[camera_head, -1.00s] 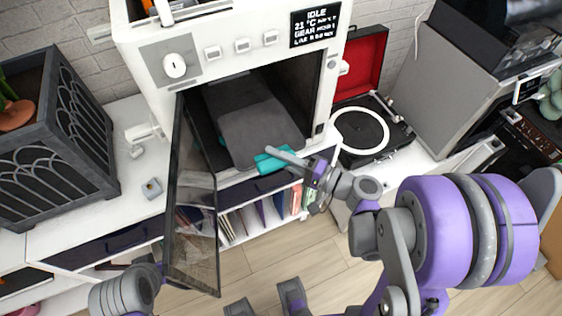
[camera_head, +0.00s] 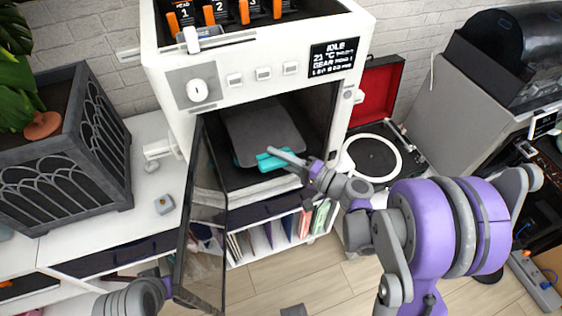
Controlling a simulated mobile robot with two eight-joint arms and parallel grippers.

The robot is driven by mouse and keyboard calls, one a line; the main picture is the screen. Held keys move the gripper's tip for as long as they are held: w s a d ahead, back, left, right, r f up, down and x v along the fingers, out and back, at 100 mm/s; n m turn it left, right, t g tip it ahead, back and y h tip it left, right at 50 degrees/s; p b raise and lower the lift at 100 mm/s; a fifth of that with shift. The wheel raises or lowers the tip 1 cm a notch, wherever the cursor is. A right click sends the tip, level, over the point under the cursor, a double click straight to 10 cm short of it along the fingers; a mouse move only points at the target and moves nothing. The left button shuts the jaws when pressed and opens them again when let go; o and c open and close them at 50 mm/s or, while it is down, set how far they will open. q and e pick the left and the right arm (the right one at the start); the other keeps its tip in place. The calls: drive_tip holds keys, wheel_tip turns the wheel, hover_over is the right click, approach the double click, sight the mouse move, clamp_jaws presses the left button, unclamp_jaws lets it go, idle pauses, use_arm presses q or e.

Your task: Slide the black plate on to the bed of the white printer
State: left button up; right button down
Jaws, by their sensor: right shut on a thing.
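The black plate (camera_head: 262,128) lies flat inside the open chamber of the white printer (camera_head: 262,85). Its front edge is a little behind the front sill, and a teal tab (camera_head: 276,159) shows at that edge. My right gripper (camera_head: 292,157) is shut on the plate at the tab, reaching in from the right. The bed is mostly hidden under the plate; I cannot tell how exactly the two line up. Part of my left arm shows at the bottom left, but its gripper is out of view.
The printer's glass door (camera_head: 205,225) hangs open on the left of the chamber. A turntable (camera_head: 375,155) with a red lid stands close on the right.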

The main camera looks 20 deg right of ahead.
sight(268, 136)
drive_tip(key=shift+w+a+p, duration=0.1)
drive_tip(key=shift+w+p, duration=0.6)
drive_tip(key=shift+w, duration=3.4)
drive_tip(key=shift+f+b, duration=0.7)
drive_tip(key=shift+f, duration=0.1)
drive_tip(key=shift+f+b, duration=0.3)
drive_tip(key=shift+f, duration=0.2)
drive_tip(key=c, duration=0.6)
unclamp_jaws()
drive_tip(key=shift+c, duration=0.2)
drive_tip(key=shift+o, duration=0.2)
